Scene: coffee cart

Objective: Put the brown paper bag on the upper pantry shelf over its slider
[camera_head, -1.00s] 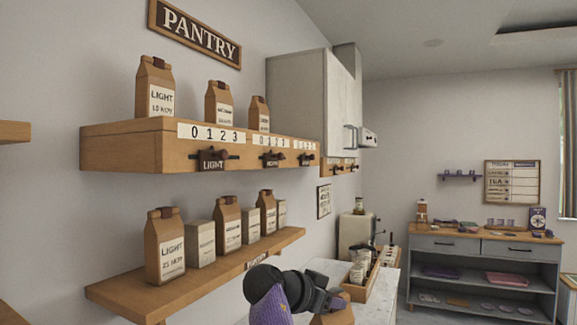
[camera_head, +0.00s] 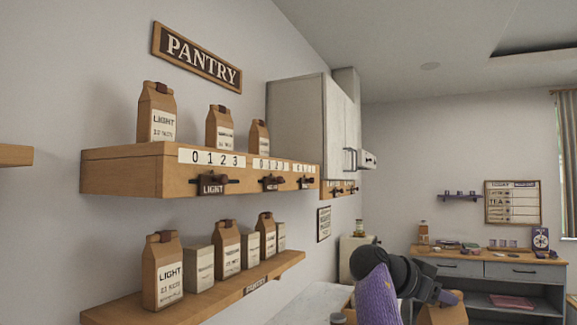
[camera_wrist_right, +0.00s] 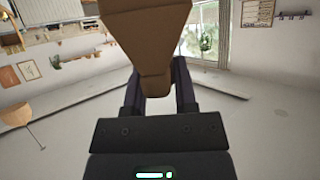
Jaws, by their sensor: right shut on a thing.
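My right gripper (camera_head: 440,294) is at the lower right of the head view, with a brown paper bag (camera_head: 445,312) under its fingers, cut off by the lower edge. In the right wrist view the gripper (camera_wrist_right: 160,90) is shut on the bag (camera_wrist_right: 150,45), its dark fingers on either side. The bag's label is hidden. The upper pantry shelf (camera_head: 130,178) is at the left, well apart from the gripper. Its front has number strips and sliders, the nearest marked LIGHT (camera_head: 212,184). Three bags stand on top: a LIGHT bag (camera_head: 157,113), a middle bag (camera_head: 220,126) and a far bag (camera_head: 259,136). My left gripper is not in view.
A lower shelf (camera_head: 130,312) holds several bags and pale boxes. A white cabinet (camera_head: 297,121) hangs beyond the upper shelf. A grey sideboard (camera_head: 500,286) stands at the back right. The air between my right gripper and the shelves is free.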

